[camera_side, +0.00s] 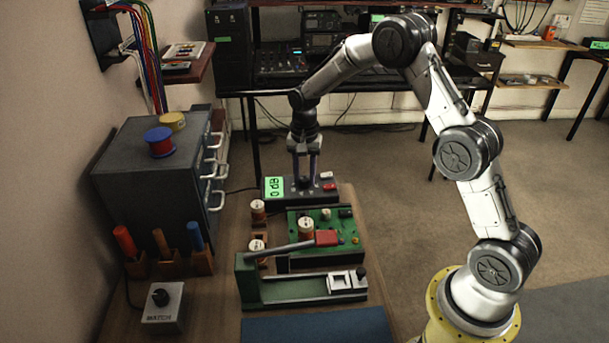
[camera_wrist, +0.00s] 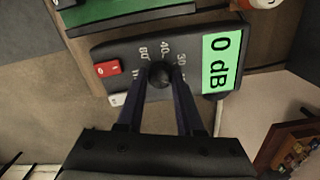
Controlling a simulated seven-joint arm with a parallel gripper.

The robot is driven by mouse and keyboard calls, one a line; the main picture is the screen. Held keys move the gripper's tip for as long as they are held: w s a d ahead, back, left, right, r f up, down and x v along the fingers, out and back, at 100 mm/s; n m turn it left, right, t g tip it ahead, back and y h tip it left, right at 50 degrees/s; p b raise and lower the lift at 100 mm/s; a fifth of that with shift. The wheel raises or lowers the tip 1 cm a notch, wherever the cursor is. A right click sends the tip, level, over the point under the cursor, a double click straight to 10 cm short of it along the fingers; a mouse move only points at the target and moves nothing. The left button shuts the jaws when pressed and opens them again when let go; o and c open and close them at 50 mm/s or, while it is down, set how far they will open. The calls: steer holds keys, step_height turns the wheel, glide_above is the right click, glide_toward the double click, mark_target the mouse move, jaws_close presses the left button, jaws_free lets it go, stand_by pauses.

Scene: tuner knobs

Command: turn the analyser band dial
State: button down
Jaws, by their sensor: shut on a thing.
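The analyser (camera_side: 288,188) is a dark box at the far end of the bench, with a green display reading "0 dB" (camera_wrist: 221,62). Its band dial (camera_wrist: 160,74) is a round black knob with numbers around it, among them 40 and 30. My gripper (camera_side: 306,180) points straight down over the analyser. In the wrist view its two fingers (camera_wrist: 160,82) stand on either side of the dial and are shut on it. The fingers hide part of the dial and of its markings.
A red rocker switch (camera_wrist: 108,68) and a white button (camera_wrist: 117,99) sit on the analyser. In front stand a green circuit board (camera_side: 340,229), copper coils (camera_side: 306,228) and a green lever device (camera_side: 300,288). A drawer cabinet (camera_side: 150,185) stands at left.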

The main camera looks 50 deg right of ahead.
mark_target(305, 179)
steer(key=shift+n, duration=0.3)
steer(key=n, duration=0.9)
stand_by(0.6)
steer(key=shift+r, duration=0.1)
steer(key=c, duration=0.5)
jaws_free()
steer(key=shift+c, duration=0.2)
step_height(305, 179, up, 14)
